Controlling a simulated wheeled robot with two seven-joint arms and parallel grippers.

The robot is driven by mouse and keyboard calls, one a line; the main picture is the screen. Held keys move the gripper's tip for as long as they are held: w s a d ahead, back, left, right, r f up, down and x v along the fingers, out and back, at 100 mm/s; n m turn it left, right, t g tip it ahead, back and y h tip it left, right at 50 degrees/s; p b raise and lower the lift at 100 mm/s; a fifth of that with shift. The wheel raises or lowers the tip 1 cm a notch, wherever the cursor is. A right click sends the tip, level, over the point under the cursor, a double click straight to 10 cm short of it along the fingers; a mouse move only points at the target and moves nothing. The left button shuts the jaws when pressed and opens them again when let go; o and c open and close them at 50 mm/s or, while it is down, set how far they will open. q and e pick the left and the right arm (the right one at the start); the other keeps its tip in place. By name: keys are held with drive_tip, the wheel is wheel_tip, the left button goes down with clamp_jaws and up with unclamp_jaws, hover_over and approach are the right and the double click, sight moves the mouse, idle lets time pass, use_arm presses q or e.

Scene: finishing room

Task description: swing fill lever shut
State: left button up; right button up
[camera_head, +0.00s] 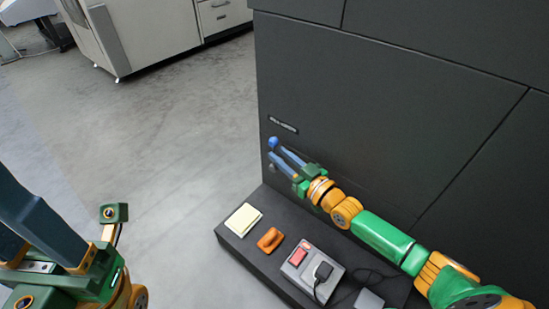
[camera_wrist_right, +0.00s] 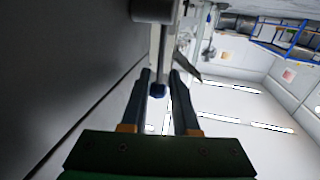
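The fill lever shows in the right wrist view as a grey rod (camera_wrist_right: 167,45) with a dark blue knob (camera_wrist_right: 157,90) at its end. In the head view the blue knob (camera_head: 273,142) stands at the left edge of the dark panel. My right gripper (camera_head: 277,152) is open beside it. In the right wrist view the knob appears between the two fingers of my right gripper (camera_wrist_right: 160,72), close to the left finger; I cannot tell whether they touch. My left gripper (camera_head: 42,225) is low at the left, its fingertips cut off by the picture edge.
The dark panel (camera_head: 400,80) stands close along my right arm. A low black ledge (camera_head: 262,258) below holds a notepad (camera_head: 243,219), an orange object (camera_head: 270,240) and a grey box with a red switch (camera_head: 311,268) and cable. Grey floor (camera_head: 170,150) is clear at left.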

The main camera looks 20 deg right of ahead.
sight(275, 152)
drive_tip(key=b+x, duration=0.1)
drive_tip(key=x, duration=0.1)
drive_tip(key=shift+w+a+f, duration=0.15)
drive_tip(key=shift+w+f, duration=0.05)
drive_tip(key=shift+w, duration=0.15)
drive_tip(key=shift+w+a+r, duration=0.1)
drive_tip(key=shift+w+r, duration=0.1)
drive_tip(key=shift+w, duration=0.05)
clamp_jaws()
idle(0.9)
